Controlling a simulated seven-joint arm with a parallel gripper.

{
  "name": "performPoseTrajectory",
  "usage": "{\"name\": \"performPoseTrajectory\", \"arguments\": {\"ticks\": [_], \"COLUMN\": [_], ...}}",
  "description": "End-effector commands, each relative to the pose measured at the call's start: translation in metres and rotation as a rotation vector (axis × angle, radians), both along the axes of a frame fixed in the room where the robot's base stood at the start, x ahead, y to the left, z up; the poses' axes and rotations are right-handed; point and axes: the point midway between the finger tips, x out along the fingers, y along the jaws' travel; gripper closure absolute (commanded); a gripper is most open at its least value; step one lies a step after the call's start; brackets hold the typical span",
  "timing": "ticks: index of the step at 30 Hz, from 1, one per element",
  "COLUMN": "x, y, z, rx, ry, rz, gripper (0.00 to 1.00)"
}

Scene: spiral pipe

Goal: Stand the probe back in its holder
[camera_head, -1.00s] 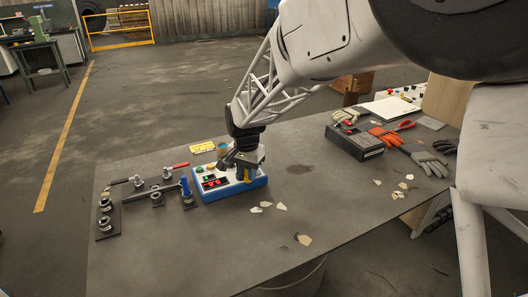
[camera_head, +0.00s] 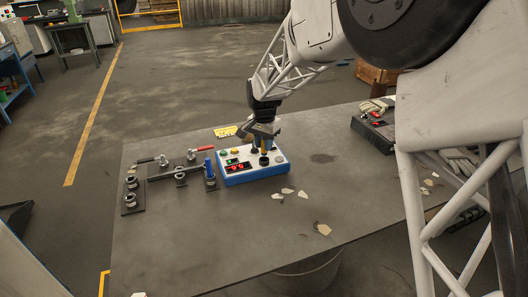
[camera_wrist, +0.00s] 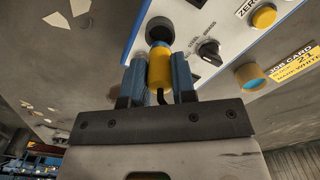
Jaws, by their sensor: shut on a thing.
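The yellow probe (camera_wrist: 160,68) is between the two blue finger pads of my gripper (camera_wrist: 159,82), with a dark cable at its near end. Its far end points at a round black holder (camera_wrist: 160,32) on the blue-and-white box and overlaps it in the wrist view. I cannot tell whether the end is inside or just short of it. In the head view my gripper (camera_head: 262,143) is over the back part of the box (camera_head: 255,174), and the probe is mostly hidden. The black holder (camera_head: 264,161) shows just below the gripper.
The box carries a black knob (camera_wrist: 208,50) and a yellow button (camera_wrist: 264,17). A yellow job card (camera_head: 225,132) lies behind it. A pipe fixture with a red-handled valve (camera_head: 201,149) stands to the left. Pale flakes (camera_head: 303,194) lie in front on the grey table.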

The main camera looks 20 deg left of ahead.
Motion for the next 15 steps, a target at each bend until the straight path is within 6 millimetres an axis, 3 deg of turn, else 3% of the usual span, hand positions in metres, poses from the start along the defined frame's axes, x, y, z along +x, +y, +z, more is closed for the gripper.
{"name": "performPoseTrajectory", "arguments": {"ticks": [8, 15], "x": [0.0, 0.0], "y": [0.0, 0.0], "z": [-0.003, -0.026], "rx": [0.0, -0.001], "ry": [0.0, 0.001], "rz": [0.0, 0.0], "gripper": [0.99, 0.99]}}
